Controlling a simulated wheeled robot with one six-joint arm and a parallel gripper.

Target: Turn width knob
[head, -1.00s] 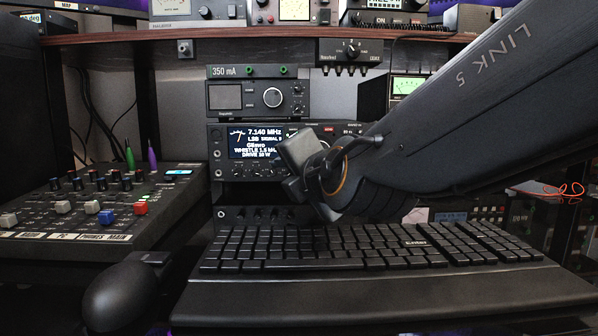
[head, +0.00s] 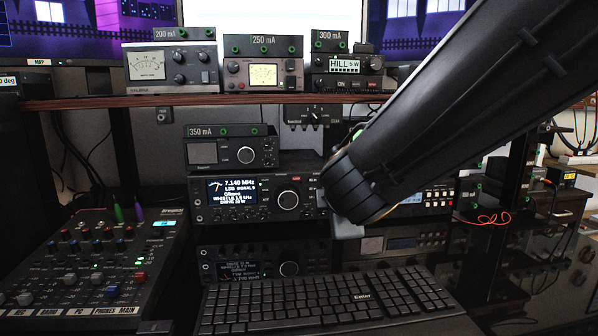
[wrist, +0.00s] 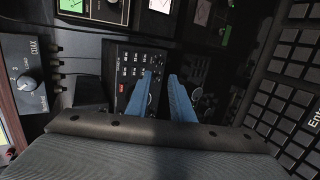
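No label reading "width" is legible, so I cannot tell which knob is the width knob. The main radio (head: 240,206) has a lit display and a large round knob (head: 289,200). A smaller 350 mA unit (head: 205,152) with a round knob (head: 245,155) sits on top of it. My gripper (wrist: 160,78) shows in the wrist view as two blue fingers with a gap between them, open and empty. Beyond the fingertips are a black panel with pale buttons (wrist: 133,70) and dark knobs (wrist: 197,95). In the head view my arm hides the fingers.
A switch box with a knob (head: 315,112) hangs under the shelf (head: 160,101); its knob also shows in the wrist view (wrist: 27,82). Meter units stand on the shelf. A keyboard (head: 320,300) lies in front, a mixer (head: 85,262) at left. Red wire (head: 487,219) hangs at right.

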